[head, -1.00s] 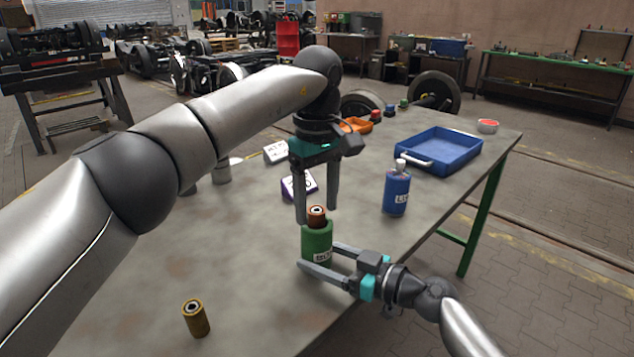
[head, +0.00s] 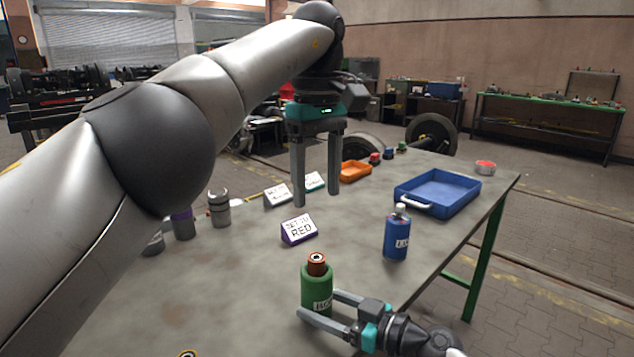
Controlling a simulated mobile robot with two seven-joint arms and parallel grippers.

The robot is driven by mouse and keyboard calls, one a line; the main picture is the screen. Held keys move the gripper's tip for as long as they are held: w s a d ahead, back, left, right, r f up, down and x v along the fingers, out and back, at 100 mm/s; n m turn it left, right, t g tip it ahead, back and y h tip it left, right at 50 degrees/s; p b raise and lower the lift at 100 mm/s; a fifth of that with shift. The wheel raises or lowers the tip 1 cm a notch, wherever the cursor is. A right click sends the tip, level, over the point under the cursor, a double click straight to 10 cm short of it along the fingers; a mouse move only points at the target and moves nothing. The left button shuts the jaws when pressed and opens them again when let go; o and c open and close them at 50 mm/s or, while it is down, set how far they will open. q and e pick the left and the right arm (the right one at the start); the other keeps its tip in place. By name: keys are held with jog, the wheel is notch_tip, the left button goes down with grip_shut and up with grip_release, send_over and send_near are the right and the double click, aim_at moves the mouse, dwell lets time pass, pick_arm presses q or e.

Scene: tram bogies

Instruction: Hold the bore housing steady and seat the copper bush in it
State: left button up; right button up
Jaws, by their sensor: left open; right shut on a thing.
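The green bore housing (head: 316,286) stands upright on the table near the front, with a white label on its side. The copper bush (head: 317,262) stands upright at the top of the housing, part of it showing above the rim; how deep it sits is hidden. My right gripper (head: 318,304) is shut on the housing low down, its fingers on either side. My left gripper (head: 317,198) is open and empty, its fingers pointing down, above and clear of the bush.
A blue bottle (head: 397,238) stands right of the housing, with a blue tray (head: 413,207) behind it. Grey cylinders (head: 219,210) stand at left. A brass cylinder (head: 188,354) shows at the bottom edge.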

dwell(0.3)
jog(key=o, duration=1)
jog(key=shift+c, duration=0.2)
